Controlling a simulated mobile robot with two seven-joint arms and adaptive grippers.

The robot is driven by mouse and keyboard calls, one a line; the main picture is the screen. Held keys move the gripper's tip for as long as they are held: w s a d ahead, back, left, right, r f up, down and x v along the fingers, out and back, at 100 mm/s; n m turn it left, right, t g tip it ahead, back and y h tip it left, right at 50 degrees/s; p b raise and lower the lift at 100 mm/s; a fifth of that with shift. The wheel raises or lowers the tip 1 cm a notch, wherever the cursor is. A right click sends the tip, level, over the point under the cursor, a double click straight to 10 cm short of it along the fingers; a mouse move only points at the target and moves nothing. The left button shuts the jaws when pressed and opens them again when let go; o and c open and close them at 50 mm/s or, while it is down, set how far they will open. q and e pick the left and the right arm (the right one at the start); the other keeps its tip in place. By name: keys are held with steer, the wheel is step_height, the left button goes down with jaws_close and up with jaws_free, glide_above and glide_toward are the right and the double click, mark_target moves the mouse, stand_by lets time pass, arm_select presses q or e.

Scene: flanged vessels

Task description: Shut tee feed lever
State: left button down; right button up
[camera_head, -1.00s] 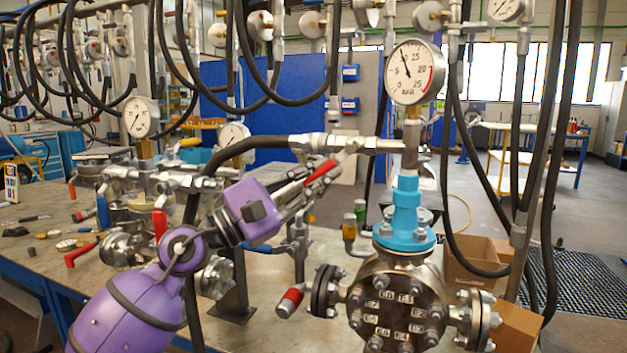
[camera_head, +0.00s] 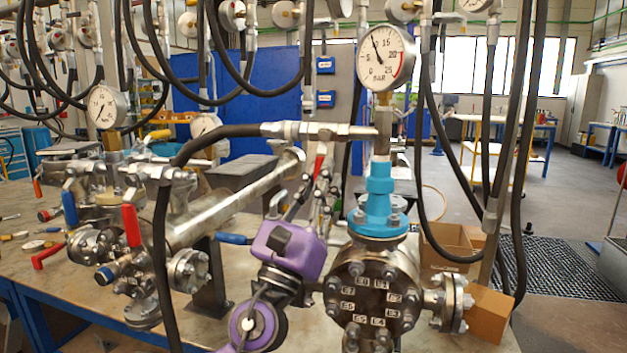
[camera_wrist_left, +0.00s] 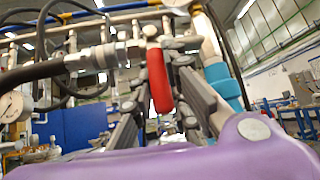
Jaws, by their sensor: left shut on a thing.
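The tee feed lever (camera_head: 319,165) has a red grip and hangs steeply down from the horizontal tee feed line (camera_head: 312,130), left of the pressure gauge (camera_head: 387,58). My left gripper (camera_head: 315,190), on a purple wrist, reaches up from below, its fingers around the lever. In the left wrist view the red lever (camera_wrist_left: 160,82) stands nearly upright between the two grey fingers (camera_wrist_left: 165,95), which are shut on it. The fingers partly hide the lever's lower end in the head view. My right gripper is not in view.
A blue flanged neck (camera_head: 379,205) on a round vessel (camera_head: 375,290) stands just right of my left gripper. A black hose (camera_head: 160,250) hangs at the left. More valves with red and blue levers (camera_head: 131,226) stand further left. Cardboard boxes (camera_head: 490,315) sit at the right.

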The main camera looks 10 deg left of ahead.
arm_select(q)
steer(key=shift+d+r+n+t+y, duration=0.15)
steer(key=shift+n+t+y, duration=0.25)
steer(key=shift+n+y, duration=0.55)
steer(key=c, duration=1.7)
jaws_free()
steer(key=shift+o, duration=0.2)
steer(key=shift+s+f, duration=0.35)
steer(key=shift+f, duration=0.25)
steer(key=v, duration=1)
steer(key=shift+s, duration=0.4)
steer(key=shift+f, duration=0.1)
